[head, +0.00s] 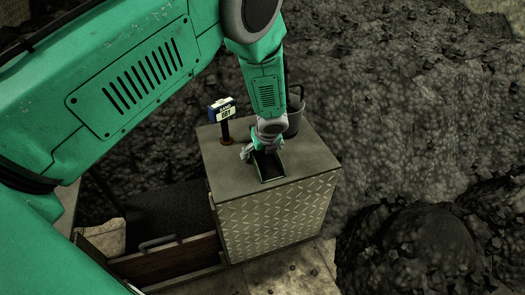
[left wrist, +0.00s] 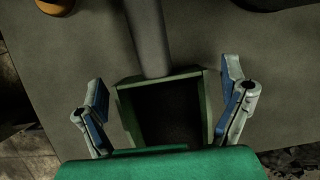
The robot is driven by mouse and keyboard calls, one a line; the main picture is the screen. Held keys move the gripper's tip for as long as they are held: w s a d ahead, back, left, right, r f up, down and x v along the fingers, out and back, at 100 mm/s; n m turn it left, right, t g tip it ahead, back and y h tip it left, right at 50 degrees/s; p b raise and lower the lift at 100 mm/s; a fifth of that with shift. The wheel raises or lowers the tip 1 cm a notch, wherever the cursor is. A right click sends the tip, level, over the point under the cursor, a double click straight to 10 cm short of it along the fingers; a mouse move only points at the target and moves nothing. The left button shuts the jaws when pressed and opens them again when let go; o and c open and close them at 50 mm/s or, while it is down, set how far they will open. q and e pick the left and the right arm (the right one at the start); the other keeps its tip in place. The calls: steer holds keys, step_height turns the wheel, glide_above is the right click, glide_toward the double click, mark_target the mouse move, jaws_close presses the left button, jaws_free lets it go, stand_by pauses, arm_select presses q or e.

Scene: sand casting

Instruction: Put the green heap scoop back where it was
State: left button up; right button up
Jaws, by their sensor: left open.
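The green heap scoop (head: 271,167) lies on top of the diamond-plate cabinet (head: 235,170), near its front edge. In the left wrist view the scoop (left wrist: 168,112) shows a green rim, a dark inside and a grey handle (left wrist: 148,38) that runs away from the gripper's palm. My left gripper (head: 258,149) is open over the scoop. In the left wrist view its fingers (left wrist: 165,95) stand on both sides of the scoop, with gaps between them and its walls. Part of the scoop is hidden behind the green gripper housing. My right gripper is not in view.
A small sign (head: 222,110) on a post stands at the cabinet's back left. A grey bucket (head: 295,115) stands at its back right. Dark sand heaps (head: 410,90) lie behind and to the right. A wooden box with a handle (head: 165,262) is at the lower left.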

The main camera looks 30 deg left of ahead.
arm_select(q)
steer(key=p+v, duration=0.5)
steer(key=v, duration=0.7)
steer(key=s+f+n, duration=0.1)
steer(key=s, duration=0.1)
steer(key=s+d+f+n+h, duration=0.1)
steer(key=s+f, duration=0.1)
steer(key=s, duration=0.1)
steer(key=s+f+n+g, duration=0.1)
steer(key=s+f+n, duration=0.1)
steer(key=shift+s+d+f+h, duration=0.15)
steer(key=shift+f+h, duration=0.05)
steer(key=shift+h, duration=0.1)
steer(key=s+f+n, duration=0.3)
steer(key=s+n, duration=0.7)
steer(key=s, duration=0.3)
steer(key=s+a+f+n+g+h, duration=0.1)
steer(key=s+f+n, duration=0.2)
steer(key=s+n, duration=0.8)
steer(key=s, duration=0.3)
steer(key=shift+h, duration=0.3)
step_height(320, 180, up, 11)
steer(key=p, duration=1.1)
steer(key=shift+w, duration=0.15)
